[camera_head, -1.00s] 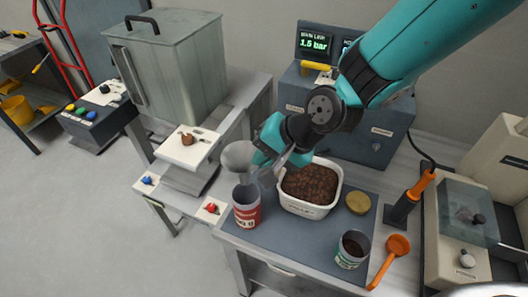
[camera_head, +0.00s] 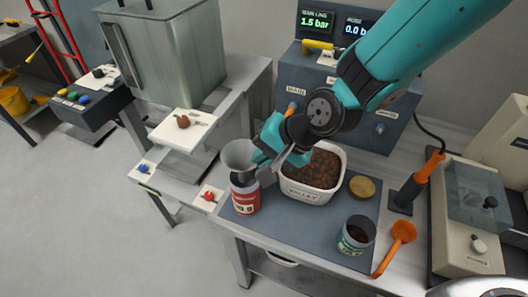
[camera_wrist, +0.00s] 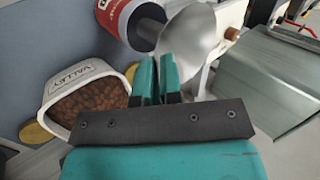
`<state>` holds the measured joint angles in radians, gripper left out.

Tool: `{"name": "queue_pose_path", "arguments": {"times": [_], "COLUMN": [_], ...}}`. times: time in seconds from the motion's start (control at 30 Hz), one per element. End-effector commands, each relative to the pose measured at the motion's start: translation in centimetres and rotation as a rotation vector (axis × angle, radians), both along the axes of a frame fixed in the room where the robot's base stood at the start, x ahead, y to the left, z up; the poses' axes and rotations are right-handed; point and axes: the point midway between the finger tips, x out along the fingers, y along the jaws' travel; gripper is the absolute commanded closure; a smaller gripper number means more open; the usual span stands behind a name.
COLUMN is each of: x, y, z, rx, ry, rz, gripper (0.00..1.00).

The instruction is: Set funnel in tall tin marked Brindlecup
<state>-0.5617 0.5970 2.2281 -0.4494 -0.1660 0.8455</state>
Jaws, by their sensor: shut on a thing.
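A grey metal funnel (camera_head: 238,155) is held upright over the red tin (camera_head: 246,198) at the left of the mat. The red tin has a white label that I cannot read. My gripper (camera_head: 262,162) is shut on the funnel's side and comes in from the right. In the wrist view, the funnel (camera_wrist: 195,32) is at my fingertips (camera_wrist: 157,75), and its spout overlaps the mouth of the red tin (camera_wrist: 112,18). I cannot tell how far the spout is inside. A shorter-looking tin with a green label (camera_head: 355,235) stands at the right, with dark contents.
A white tub of brown beans (camera_head: 305,193), marked VALLEY, stands close right of the red tin. A round yellow lid (camera_head: 362,187) and an orange scoop (camera_head: 402,235) lie further right. A grey machine with displays (camera_head: 325,95) stands behind. The mat (camera_head: 300,235) is bare in front.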

Motion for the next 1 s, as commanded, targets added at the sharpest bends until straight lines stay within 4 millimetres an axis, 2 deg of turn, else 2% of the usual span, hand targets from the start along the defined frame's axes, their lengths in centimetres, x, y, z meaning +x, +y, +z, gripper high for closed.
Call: {"name": "queue_pose_path", "arguments": {"times": [0.03, 0.53, 0.7, 1.0], "x": [0.0, 0.0, 0.0, 0.0], "y": [0.0, 0.0, 0.0, 0.0], "z": [-0.8, -4.9, -5.5, -5.5], "rx": [0.000, 0.000, 0.001, 0.001], "ry": [0.000, 0.001, 0.000, 0.000], "rz": [0.000, -0.001, 0.000, 0.000], "gripper": [1.00, 1.00, 1.00, 1.00]}}
